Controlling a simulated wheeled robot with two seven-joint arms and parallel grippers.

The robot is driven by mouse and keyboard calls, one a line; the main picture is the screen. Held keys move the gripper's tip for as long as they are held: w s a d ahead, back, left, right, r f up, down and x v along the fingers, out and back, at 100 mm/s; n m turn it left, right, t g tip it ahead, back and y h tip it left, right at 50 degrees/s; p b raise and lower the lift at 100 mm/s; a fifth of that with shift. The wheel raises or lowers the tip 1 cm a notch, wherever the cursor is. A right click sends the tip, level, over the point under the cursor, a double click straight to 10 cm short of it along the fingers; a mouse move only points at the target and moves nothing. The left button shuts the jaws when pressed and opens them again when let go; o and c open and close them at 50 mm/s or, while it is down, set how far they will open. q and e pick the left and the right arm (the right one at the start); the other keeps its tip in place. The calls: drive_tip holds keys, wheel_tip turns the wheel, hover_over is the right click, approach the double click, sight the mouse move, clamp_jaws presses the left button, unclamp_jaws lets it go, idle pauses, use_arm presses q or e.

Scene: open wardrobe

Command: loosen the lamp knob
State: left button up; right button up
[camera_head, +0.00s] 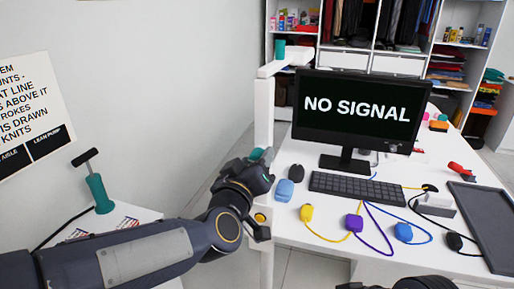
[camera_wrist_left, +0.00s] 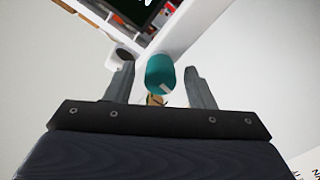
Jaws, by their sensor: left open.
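A teal lamp knob (camera_head: 257,154) sits on the white lamp post (camera_head: 263,108) beside the desk's left edge. My left gripper (camera_head: 264,161) is at the knob, seen from behind, so its fingers are partly hidden in the head view. In the left wrist view the teal knob (camera_wrist_left: 160,73) shows between the two open fingers of the left gripper (camera_wrist_left: 160,85), with a gap on each side. Another teal knob (camera_head: 280,49) stands at the top of the post on the lamp arm (camera_head: 286,61).
A monitor (camera_head: 356,107) and keyboard (camera_head: 356,188) stand on the white desk (camera_head: 335,163). A teal hand pump (camera_head: 100,192) stands on a left table. Wardrobe shelves (camera_head: 432,50) are behind.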

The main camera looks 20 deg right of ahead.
use_arm(q)
drive_tip(key=m+p, duration=0.2)
drive_tip(key=m, duration=0.2)
drive_tip(key=shift+r+p, duration=0.15)
drive_tip(key=shift+p, duration=0.15)
drive_tip(key=m+p, duration=0.1)
drive_tip(key=m, duration=0.1)
drive_tip(key=shift+m, duration=0.3)
drive_tip(key=shift+f, duration=0.2)
